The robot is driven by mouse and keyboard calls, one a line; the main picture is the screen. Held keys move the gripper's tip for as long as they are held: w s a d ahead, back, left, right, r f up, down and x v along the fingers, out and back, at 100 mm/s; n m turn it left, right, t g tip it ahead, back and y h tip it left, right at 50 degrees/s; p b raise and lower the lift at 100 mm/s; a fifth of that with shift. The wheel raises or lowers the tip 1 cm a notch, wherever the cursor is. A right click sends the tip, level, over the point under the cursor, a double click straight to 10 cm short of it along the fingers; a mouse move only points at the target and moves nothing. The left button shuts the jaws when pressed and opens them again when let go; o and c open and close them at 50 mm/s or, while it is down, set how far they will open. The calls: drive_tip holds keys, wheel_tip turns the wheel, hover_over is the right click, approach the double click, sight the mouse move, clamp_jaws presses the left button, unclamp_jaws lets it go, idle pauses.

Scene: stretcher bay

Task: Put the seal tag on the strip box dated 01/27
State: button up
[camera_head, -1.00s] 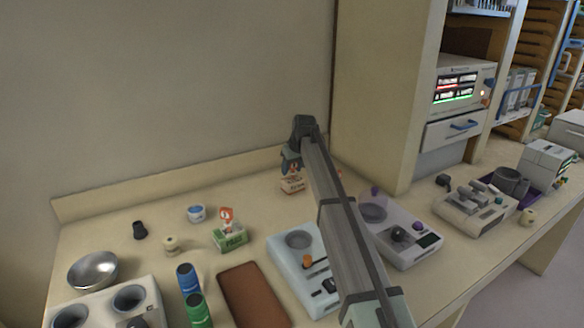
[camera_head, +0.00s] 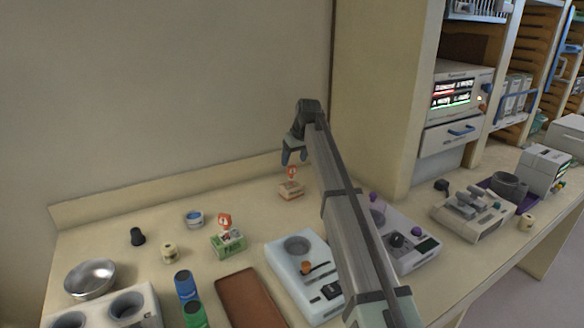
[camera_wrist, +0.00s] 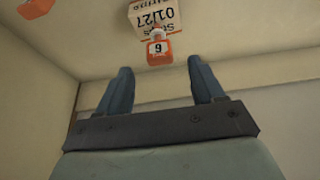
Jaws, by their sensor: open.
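The strip box (camera_head: 290,191) is small, beige and orange, at the back of the counter. In the wrist view its label reads 01/27 on the box face (camera_wrist: 156,14). An orange-and-white seal tag (camera_head: 292,173) stands upright at the strip box; in the wrist view the tag (camera_wrist: 159,48) shows a 6 and overlaps the box's edge. My gripper (camera_head: 293,160) is just above the tag, open and empty. In the wrist view the tag is beyond my gripper's fingertips (camera_wrist: 160,69), apart from both. The tag's contact with the box is not clearly visible.
A green box (camera_head: 228,243) with another orange tag (camera_head: 225,221) stands left. A pale blue device (camera_head: 285,263), brown tray (camera_head: 238,291) and blue and green cylinders (camera_head: 186,286) are in front. A tall cabinet side (camera_head: 385,100) rises right. Bare counter lies around the strip box.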

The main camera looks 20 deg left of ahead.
drive_tip(key=shift+v, duration=2)
